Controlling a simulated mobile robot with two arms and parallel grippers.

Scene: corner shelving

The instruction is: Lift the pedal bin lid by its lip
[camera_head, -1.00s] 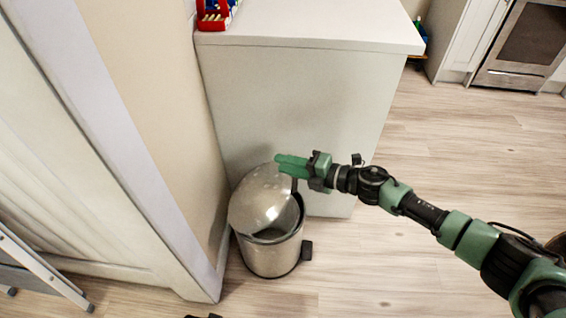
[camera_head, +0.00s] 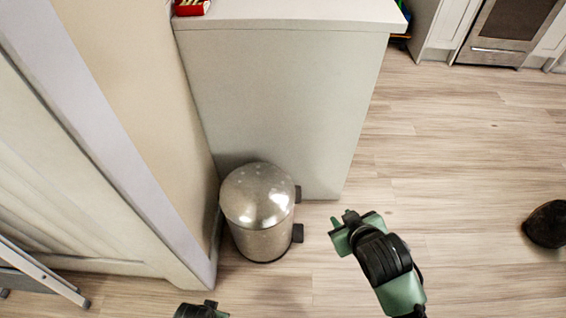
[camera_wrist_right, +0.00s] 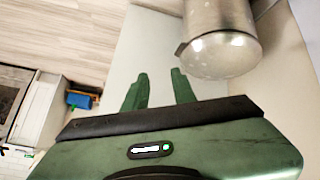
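The steel pedal bin (camera_head: 262,240) stands on the floor in the corner by the cabinet's end panel. Its domed lid (camera_head: 258,195) looks shut on the body. The lid also shows in the right wrist view (camera_wrist_right: 224,54), at the upper right, beside the fingers. My right gripper (camera_head: 341,222) is to the right of the bin, apart from it. In the right wrist view its two green fingers (camera_wrist_right: 159,76) are spread with nothing between them. A black and green part of my left arm shows at the bottom edge; its fingers cannot be made out.
A white cabinet (camera_head: 285,110) stands behind the bin, and a beige wall (camera_head: 150,110) is close on its left. A metal step ladder (camera_head: 40,272) is at the lower left.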

